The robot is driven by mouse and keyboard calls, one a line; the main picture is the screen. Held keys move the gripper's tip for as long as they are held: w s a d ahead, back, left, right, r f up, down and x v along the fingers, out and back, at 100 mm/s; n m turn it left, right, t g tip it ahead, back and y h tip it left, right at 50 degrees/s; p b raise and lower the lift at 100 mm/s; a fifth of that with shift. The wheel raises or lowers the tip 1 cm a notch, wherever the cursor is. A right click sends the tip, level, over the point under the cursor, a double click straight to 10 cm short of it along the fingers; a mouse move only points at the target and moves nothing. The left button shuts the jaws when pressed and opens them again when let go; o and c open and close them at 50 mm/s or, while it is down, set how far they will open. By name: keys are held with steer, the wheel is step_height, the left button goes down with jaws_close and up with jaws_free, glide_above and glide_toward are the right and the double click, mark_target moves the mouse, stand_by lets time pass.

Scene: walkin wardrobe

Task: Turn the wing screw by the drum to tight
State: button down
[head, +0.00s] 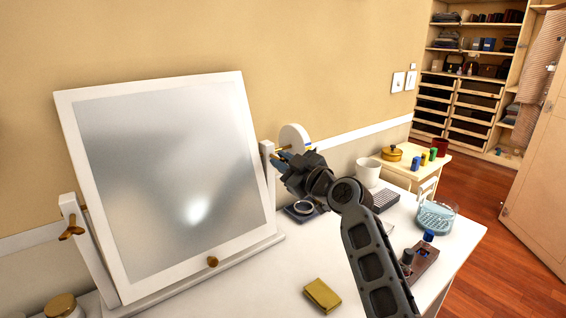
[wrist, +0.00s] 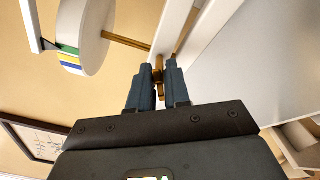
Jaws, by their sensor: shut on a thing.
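The white drum (head: 294,137) stands behind the right post of the tilting mirror (head: 170,175). In the wrist view the drum (wrist: 88,32) shows green, blue and yellow bands on its rim, and a brass rod runs from it toward the white post. My gripper (head: 284,157) is at the top of that post. In the wrist view my gripper (wrist: 159,72) has its two fingers shut on the brass wing screw (wrist: 158,78), with part of the screw showing between the tips. In the head view my fingers mostly hide this screw.
A second brass wing screw (head: 71,229) is on the mirror's left post. A dark round dish is below my gripper. The floor at right is clear.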

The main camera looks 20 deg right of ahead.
steer(key=shift+f+m, duration=0.1)
steer(key=shift+m, duration=0.3)
steer(key=shift+m+b, duration=0.6)
steer(key=shift+m, duration=0.4)
steer(key=m, duration=0.3)
steer(key=shift+m, duration=0.3)
steer(key=m, duration=0.6)
steer(key=shift+d+m+p, duration=0.1)
steer(key=shift+m+p, duration=0.2)
steer(key=shift+p, duration=0.05)
steer(key=m+p, duration=0.2)
steer(key=m, duration=0.3)
steer(key=m+p, duration=0.2)
steer(key=m, duration=0.3)
steer(key=shift+m+p, duration=0.4)
steer(key=shift+d+f, duration=0.1)
